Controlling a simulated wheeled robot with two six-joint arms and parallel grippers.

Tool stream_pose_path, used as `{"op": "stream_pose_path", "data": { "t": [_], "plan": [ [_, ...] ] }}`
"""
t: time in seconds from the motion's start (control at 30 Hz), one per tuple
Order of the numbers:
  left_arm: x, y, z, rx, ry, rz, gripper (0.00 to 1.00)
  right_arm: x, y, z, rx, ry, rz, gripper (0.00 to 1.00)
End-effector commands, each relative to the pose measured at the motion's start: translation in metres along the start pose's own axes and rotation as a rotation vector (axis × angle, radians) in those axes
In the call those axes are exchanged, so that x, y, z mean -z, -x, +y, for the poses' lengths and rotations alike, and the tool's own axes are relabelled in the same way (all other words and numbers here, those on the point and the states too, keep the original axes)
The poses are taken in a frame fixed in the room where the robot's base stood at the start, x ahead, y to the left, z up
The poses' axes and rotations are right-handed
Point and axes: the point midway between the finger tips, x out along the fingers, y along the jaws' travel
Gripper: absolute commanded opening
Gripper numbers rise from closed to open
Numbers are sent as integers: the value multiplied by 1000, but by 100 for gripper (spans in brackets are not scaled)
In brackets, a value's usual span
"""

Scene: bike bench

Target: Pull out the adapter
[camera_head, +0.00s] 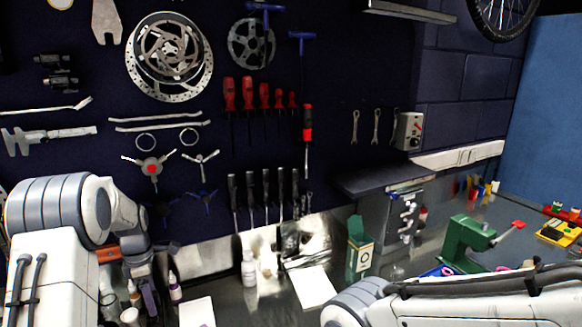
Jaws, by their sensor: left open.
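I cannot pick out an adapter for certain. A small grey box (408,131) with a red part and a dark knob is fixed to the dark wall, right of the small wrenches; whether it holds the adapter I cannot tell. My left gripper (147,292) hangs down at the lower left, over the bench's bottles and well away from the grey box. It is open, and I see nothing held in it. My right arm (470,300) crosses the lower right; its gripper is out of view.
Tools hang on the wall, including red screwdrivers (247,93) and a brake disc (169,56). A dark shelf (385,180) juts out below the grey box. The bench holds a green box (359,248), a white bottle (248,270) and a green vise-like tool (466,240).

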Motion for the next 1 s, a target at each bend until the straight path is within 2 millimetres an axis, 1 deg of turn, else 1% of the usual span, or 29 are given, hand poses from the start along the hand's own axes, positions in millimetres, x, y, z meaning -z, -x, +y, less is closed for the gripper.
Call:
{"op": "stream_pose_path", "data": {
  "t": [0.87,0.97,1.0],
  "plan": [
    [0,-1,0,0,0,0,72,0,4,0,0,0,0,0],
    [0,-1,0,0,0,0,38,0,4,0,0,0,0,0],
    [0,-1,0,0,0,0,23,0,4,0,0,0,0,0]
  ]
}}
